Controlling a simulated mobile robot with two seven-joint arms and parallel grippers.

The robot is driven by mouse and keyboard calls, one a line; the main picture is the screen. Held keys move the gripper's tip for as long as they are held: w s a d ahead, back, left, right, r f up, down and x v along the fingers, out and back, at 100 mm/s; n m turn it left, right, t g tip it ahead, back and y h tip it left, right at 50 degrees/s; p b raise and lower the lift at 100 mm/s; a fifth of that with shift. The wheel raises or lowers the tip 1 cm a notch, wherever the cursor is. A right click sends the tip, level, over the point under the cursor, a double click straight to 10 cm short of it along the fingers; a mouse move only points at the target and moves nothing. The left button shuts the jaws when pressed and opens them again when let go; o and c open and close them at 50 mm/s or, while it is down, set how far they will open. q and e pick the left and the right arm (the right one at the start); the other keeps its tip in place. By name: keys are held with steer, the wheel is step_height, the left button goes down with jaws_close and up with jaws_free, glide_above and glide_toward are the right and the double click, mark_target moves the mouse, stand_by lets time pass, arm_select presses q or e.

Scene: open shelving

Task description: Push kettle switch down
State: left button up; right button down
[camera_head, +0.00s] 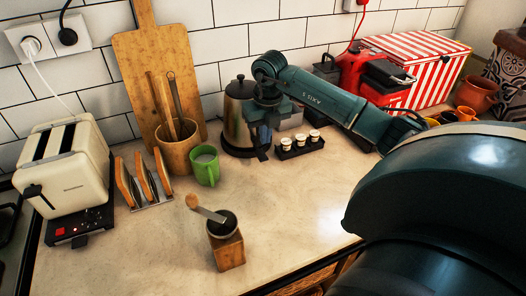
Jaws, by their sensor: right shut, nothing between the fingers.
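The kettle (236,112) stands upright near the back wall, metallic with a dark lid and a dark base. My right arm reaches in from the right, and its gripper (262,152) points down at the kettle's right side, close to its base. The gripper is shut and empty. The arm and gripper cover the kettle's right side, so I cannot see the switch or tell whether the gripper touches the kettle. My left gripper is not in view.
A green mug (206,168) and a wooden utensil holder (178,150) stand left of the kettle. A black rack of small jars (299,145) sits close to the right. A grinder (226,245) stands in front.

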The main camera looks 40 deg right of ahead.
mark_target(264, 159)
steer(key=f+b, duration=0.2)
steer(key=f, duration=0.1)
steer(key=f+b, duration=0.1)
steer(key=f, duration=0.1)
steer(key=shift+w+f+b, duration=0.25)
steer(key=shift+b, duration=0.1)
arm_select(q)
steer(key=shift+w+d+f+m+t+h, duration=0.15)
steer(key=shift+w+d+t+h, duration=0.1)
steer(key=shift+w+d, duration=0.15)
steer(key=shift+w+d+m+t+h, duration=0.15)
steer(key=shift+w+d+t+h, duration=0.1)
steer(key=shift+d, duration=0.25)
arm_select(e)
steer(key=shift+d+f, duration=0.1)
steer(key=shift+f, duration=0.2)
